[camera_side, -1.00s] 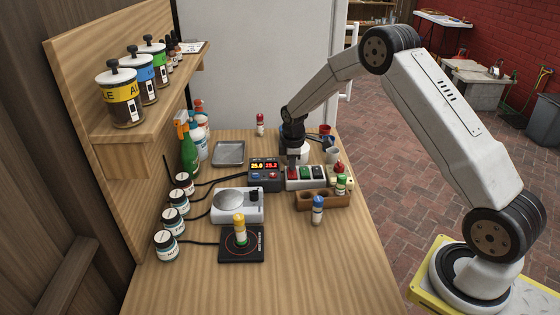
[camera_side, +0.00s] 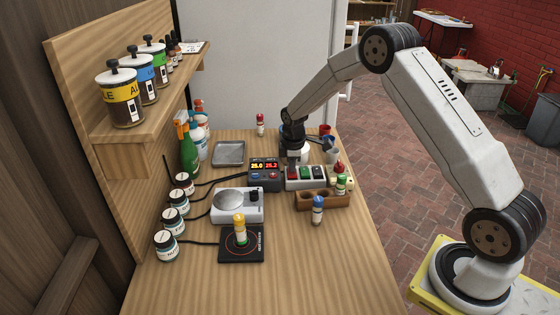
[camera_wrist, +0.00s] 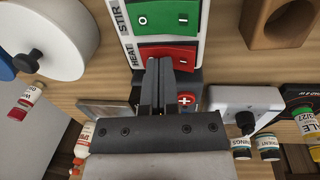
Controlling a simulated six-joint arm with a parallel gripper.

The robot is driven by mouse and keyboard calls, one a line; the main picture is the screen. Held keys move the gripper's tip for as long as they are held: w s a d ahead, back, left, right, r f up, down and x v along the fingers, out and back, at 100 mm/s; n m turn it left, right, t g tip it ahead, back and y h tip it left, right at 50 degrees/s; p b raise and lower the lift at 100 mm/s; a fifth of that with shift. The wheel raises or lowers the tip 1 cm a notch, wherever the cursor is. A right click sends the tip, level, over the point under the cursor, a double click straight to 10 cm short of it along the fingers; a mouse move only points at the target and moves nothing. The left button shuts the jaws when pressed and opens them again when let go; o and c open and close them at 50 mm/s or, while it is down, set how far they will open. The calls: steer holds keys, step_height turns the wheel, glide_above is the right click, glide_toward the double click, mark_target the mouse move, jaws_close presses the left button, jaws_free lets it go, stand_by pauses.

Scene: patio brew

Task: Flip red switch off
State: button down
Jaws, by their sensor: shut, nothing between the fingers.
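The white switch box (camera_side: 306,184) stands on the wooden bench, right of the black display unit. In the wrist view the red switch (camera_wrist: 184,55) is the HEAT rocker, with an "I" mark on its right half. The green STIR rocker (camera_wrist: 163,20) sits above it in that view. My gripper (camera_wrist: 160,62) is shut and empty. Its fingertips appear over the lower middle of the red rocker and hide part of it; I cannot tell whether they touch. In the side view my gripper (camera_side: 292,164) points down at the left end of the box.
The display unit (camera_side: 265,175) with red digits stands close left of the box. The front of the bench is clear.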

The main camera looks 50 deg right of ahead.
steer(key=shift+s+a+r, duration=0.1)
steer(key=shift+s+a, duration=0.1)
steer(key=shift+s, duration=0.05)
steer(key=shift+r, duration=0.1)
stand_by(0.3)
step_height(320, 180, up, 14)
steer(key=w+d, duration=0.1)
stand_by(0.6)
stand_by(0.4)
steer(key=s+a+f+m, duration=0.1)
steer(key=s+a+m, duration=0.2)
steer(key=s+a, duration=0.2)
steer(key=s+a+f+m+t, duration=0.1)
steer(key=s+a, duration=0.4)
steer(key=s, duration=0.6)
steer(key=s+a+f+m+y, duration=0.1)
steer(key=s+a+m, duration=0.3)
steer(key=s, duration=0.4)
steer(key=shift+a+f+m+t, duration=0.3)
steer(key=shift+a+f+m, duration=0.15)
steer(key=shift+f, duration=0.4)
